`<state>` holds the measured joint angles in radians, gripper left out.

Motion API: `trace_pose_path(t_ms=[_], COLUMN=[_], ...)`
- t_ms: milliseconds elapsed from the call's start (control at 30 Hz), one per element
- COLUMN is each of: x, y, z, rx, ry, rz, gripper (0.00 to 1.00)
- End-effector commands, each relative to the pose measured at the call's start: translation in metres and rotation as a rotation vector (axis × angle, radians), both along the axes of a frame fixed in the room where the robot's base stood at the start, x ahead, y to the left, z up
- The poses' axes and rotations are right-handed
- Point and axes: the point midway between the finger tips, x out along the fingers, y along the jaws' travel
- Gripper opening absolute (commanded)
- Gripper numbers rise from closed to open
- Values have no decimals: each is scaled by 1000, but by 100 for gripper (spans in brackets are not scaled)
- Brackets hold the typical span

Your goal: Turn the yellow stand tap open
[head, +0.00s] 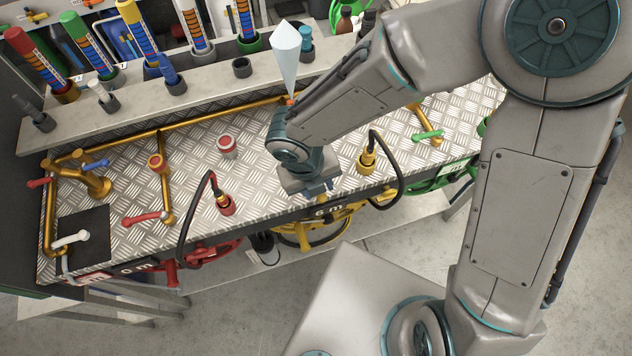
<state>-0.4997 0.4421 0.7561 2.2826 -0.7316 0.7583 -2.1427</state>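My gripper (318,191) is over the middle of the ribbed metal bench top, close to its front edge, above the yellow hose reel (318,228). Its body and wrist cover the part of the bench behind it. I cannot make out a yellow tap handle; the yellow stand tap seems hidden behind my gripper and forearm. The fingertips are small and dark, and their gap and any contact cannot be made out. A red-handled tap (145,217) on a brass pipe shows to the left, and a green-handled tap (428,135) to the right.
A brass stand (95,182) with red and blue handles is at the left end. Black hoses rise from a red socket (225,204) and a brass socket (367,160), one on each side of my gripper. Red and green reels hang below. Colored tubes stand on the back shelf (215,80).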

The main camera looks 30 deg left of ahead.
Motion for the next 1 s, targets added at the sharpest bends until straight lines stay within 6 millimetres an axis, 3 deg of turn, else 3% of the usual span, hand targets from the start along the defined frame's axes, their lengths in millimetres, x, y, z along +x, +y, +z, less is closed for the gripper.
trace_pose_path(t_ms=[267, 700, 1000], x=[1, -12, -19], y=[2, 14, 19], z=[8, 97, 133], rx=[3, 5, 2], ry=[-4, -6, -1], rz=[-3, -4, -1], gripper=[35, 35, 35])
